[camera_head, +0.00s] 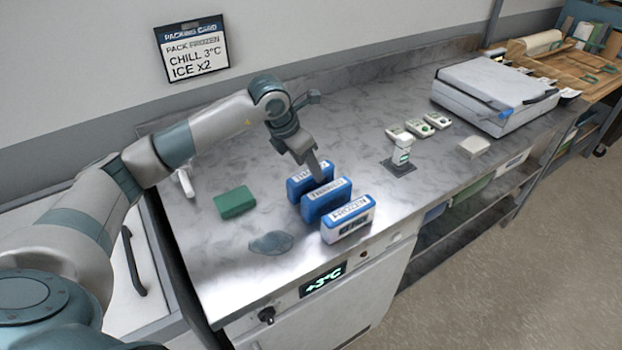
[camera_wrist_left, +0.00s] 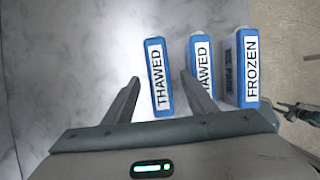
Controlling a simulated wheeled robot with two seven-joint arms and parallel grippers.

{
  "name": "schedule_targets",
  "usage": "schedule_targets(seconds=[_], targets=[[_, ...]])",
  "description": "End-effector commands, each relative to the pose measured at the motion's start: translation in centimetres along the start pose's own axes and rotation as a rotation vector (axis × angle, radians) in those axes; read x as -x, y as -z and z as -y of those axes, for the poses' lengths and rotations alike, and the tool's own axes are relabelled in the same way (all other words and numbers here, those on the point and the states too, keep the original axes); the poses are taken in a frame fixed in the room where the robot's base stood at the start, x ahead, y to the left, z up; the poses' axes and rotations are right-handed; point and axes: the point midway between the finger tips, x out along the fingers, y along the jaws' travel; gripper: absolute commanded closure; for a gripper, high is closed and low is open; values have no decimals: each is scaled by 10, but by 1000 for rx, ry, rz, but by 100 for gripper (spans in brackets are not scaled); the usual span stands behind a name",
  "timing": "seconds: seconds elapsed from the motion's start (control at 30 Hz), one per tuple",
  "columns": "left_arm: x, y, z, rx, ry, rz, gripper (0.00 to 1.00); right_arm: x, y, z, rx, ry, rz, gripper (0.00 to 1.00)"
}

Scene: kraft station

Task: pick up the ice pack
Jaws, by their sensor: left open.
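Three blue ice packs with white labels stand upright in a row on the grey counter. The back pack (camera_head: 300,188) is labelled THAWED in the left wrist view (camera_wrist_left: 157,75). The middle pack (camera_head: 326,203) also reads THAWED there (camera_wrist_left: 201,60). The front pack (camera_head: 348,222) reads FROZEN, also in the left wrist view (camera_wrist_left: 242,70).
A green block (camera_head: 234,202) and a flat blue-grey item (camera_head: 271,243) lie left of the packs. A small device on a dark base (camera_head: 399,166) stands to the right. A lidded white case (camera_head: 495,92) is farther right. A packing card (camera_head: 192,48) hangs on the wall.

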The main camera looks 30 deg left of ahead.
Motion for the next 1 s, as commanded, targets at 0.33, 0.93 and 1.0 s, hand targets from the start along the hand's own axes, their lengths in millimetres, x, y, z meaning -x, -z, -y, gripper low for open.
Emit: schedule_targets(seconds=[0.33,0.93,1.0], targets=[[-1,0,0,0,0,-1,48,1,1,1,-1,1,-1,69],[-52,7,-2,1,0,-1,48,32,4,1,0,1,-2,69],[-53,7,-2,0,0,-1,48,32,3,1,0,1,-2,69]])
